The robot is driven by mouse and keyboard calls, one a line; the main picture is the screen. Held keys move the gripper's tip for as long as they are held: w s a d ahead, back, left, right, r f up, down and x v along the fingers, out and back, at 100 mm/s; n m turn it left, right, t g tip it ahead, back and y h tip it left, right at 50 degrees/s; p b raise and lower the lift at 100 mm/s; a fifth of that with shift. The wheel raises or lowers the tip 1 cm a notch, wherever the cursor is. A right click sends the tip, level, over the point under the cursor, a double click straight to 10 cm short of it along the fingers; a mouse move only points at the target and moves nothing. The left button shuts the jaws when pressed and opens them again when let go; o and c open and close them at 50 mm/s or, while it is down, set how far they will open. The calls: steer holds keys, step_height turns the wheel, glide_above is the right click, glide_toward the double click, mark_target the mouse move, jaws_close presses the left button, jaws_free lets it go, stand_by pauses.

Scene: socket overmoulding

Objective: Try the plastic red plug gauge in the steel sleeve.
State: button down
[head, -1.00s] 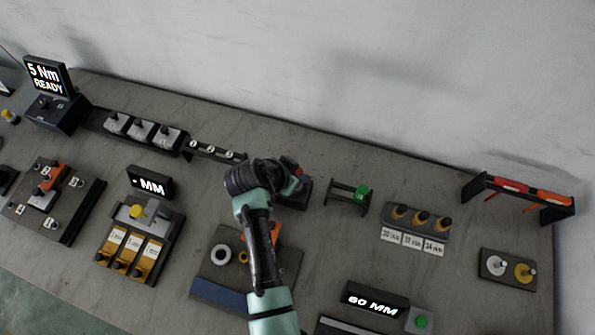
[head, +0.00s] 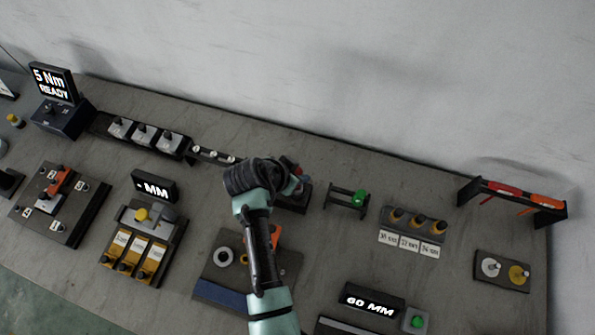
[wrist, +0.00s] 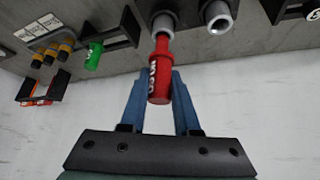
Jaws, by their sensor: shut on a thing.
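The red plug gauge (wrist: 160,75), with white lettering on its handle, is held between the two blue fingers of my gripper (wrist: 160,88) in the wrist view. Its narrow end points at a grey metallic sleeve (wrist: 163,20) and overlaps its lower rim in the picture; I cannot tell whether it is inside. A second grey sleeve (wrist: 217,14) stands to the right. I cannot tell which sleeve is steel. In the head view my gripper (head: 293,182) is over a dark block (head: 294,199), and my wrist hides most of the gauge and sleeves.
A small dark rack (head: 343,201) with a green gauge (head: 360,197) stands just right of the block. A tool rack (head: 512,200) stands at the far right. Bare table lies between these.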

steer(key=shift+r, duration=0.45)
steer(key=shift+r+p, duration=2.3)
steer(key=shift+r, duration=0.05)
